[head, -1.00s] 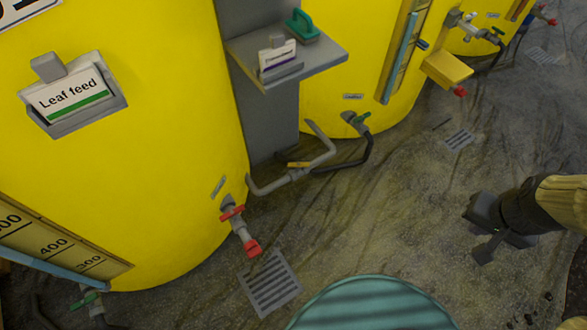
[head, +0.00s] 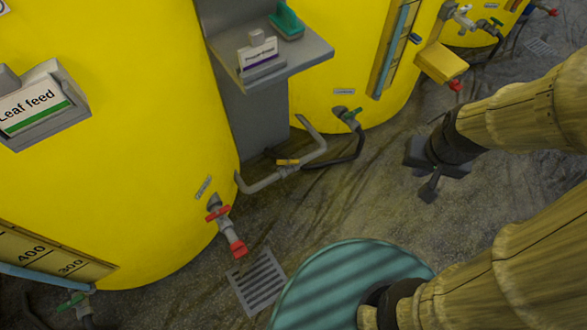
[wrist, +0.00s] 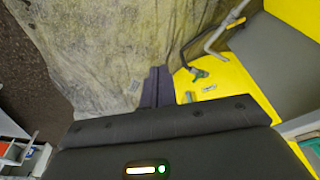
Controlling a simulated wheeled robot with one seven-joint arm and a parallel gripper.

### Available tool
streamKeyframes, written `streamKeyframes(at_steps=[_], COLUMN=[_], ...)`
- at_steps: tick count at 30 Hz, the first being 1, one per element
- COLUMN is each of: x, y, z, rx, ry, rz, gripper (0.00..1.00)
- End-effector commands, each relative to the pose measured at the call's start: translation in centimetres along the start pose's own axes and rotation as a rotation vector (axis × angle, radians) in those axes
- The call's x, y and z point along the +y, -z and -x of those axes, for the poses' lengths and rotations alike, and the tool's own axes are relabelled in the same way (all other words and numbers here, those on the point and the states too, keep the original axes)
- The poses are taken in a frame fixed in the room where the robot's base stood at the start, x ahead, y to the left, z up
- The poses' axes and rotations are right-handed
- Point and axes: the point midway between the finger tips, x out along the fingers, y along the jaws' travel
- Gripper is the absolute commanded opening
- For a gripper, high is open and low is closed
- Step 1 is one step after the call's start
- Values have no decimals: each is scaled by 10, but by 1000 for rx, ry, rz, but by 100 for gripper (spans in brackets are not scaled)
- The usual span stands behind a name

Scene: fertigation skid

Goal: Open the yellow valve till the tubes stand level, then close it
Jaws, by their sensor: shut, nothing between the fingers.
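The yellow valve (head: 288,162) is a small yellow handle on the grey pipe (head: 262,184) low between two big yellow tanks. It also shows near the top right of the wrist view (wrist: 238,21). The sight tube of the near tank (head: 40,283) runs beside a scale with 400 and 300 at the lower left. The far tank's sight tube (head: 391,52) stands at the upper right. I cannot tell their liquid levels. My gripper (head: 428,192) is right of the valve, well apart from it. Its fingers (wrist: 157,88) are together and empty.
A red-handled outlet (head: 219,214) sticks out of the near tank above a floor drain (head: 258,283). A green-handled valve (head: 349,116) and black hose sit behind the pipe. A grey shelf (head: 300,58) overhangs. A teal round lid (head: 335,275) stands in front. Floor right of the pipe is clear.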

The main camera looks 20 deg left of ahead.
Motion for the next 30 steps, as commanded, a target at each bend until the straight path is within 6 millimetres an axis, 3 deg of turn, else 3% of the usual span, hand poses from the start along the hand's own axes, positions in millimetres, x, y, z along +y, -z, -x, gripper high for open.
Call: streamKeyframes(at_steps=[8, 14, 20, 24, 30], x=[0, 2, 0, -8, -28], y=[1, 23, 76, 113, 153], z=[-1, -20, -73, -118, -188], rx=[1, 29, 111, 185, 307], ry=[0, -13, -33, -35, -20], rz=[3, 115, 419, 660, 991], gripper=[0, 0, 0, 0, 0])
